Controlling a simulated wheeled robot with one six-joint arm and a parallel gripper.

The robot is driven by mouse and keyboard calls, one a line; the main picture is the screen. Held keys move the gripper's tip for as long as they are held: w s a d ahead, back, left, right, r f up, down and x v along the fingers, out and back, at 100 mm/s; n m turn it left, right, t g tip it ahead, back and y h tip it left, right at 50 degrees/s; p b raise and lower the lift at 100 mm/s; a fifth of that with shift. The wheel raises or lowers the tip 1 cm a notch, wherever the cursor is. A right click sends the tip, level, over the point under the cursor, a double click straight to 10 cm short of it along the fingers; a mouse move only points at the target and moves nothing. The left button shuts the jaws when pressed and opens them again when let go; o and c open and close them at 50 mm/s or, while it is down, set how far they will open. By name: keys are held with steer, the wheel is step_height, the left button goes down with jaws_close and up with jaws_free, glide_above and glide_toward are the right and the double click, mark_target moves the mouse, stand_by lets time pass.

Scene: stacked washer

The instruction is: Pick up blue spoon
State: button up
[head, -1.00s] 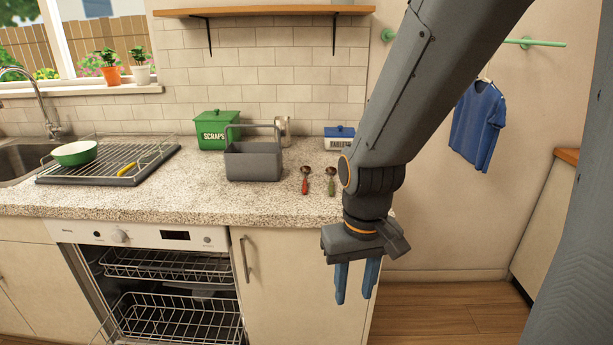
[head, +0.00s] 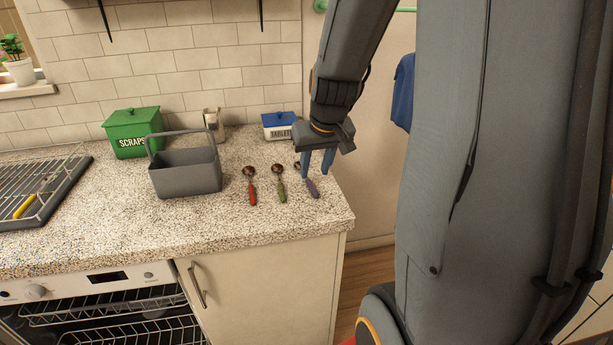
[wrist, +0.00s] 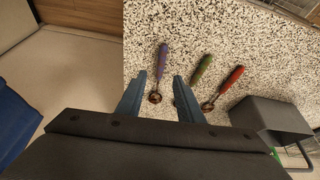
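The blue spoon (head: 313,190) has a blue-purple handle and lies on the speckled counter (head: 240,225), rightmost of three spoons in the head view. Its handle points toward the counter's front edge. My gripper (head: 316,173) points down over it, with two blue fingers partly hiding the spoon. In the wrist view the blue spoon (wrist: 163,54) shows between the open fingers (wrist: 160,76), its bowl closer to the palm and its handle reaching beyond the fingertips. I see no grip on it; the exact height of the fingertips above the counter is hard to tell.
A green-handled spoon (head: 281,188) and a red-handled spoon (head: 251,187) lie to the left. A grey caddy (head: 186,176) stands further left, with a green scraps bin (head: 133,133) behind. A tablets box (head: 279,126) stands behind my gripper. The counter ends just to the right.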

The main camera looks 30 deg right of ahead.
mark_target(311, 183)
steer(key=shift+p+x, duration=0.45)
steer(key=shift+x, duration=2.4)
steer(key=shift+w, duration=0.1)
jaws_close()
